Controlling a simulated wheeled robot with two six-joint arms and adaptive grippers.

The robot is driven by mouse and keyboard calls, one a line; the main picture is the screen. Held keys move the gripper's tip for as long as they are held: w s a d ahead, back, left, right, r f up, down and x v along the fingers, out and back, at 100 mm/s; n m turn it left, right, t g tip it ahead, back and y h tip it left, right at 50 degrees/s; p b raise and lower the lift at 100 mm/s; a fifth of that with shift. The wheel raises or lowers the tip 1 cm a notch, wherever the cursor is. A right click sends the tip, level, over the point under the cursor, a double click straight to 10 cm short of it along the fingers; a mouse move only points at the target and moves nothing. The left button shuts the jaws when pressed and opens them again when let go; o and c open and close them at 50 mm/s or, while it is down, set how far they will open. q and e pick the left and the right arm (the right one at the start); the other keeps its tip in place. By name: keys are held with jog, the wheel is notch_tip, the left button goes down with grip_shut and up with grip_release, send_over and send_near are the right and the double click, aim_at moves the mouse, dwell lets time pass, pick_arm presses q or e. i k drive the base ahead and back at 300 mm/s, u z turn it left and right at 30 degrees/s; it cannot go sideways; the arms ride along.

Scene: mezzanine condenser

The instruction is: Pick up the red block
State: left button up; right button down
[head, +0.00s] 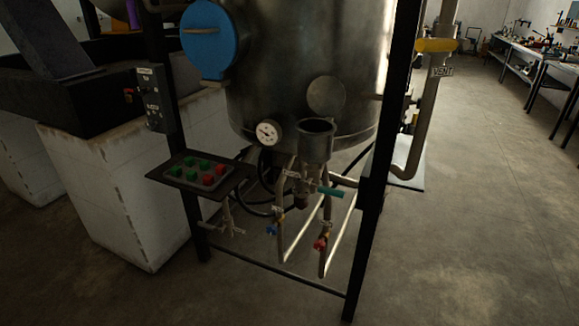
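A dark tray (168,177) sits at the left front of the metal frame, at about the height of the tank's lower pipes. On it is a grey plate with small coloured pieces in two rows. Two red pieces, a front red block (208,180) and a rear red block (221,169), are at the right end of the rows. Several green pieces, such as a green block (177,171), fill the rest. The pieces are too small to tell blocks from buttons for certain. Neither of my grippers is in view, and nothing covers the red pieces.
A large metal tank (290,60) stands behind the tray, with a gauge (267,133) and pipes with valves below. A dark upright post (378,170) is at the right. A switch box (156,100) hangs above the tray. A white block wall (130,200) is at left. Floor at right is open.

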aim_at(221, 169)
jog(key=z, duration=0.15)
jog(key=i, duration=0.95)
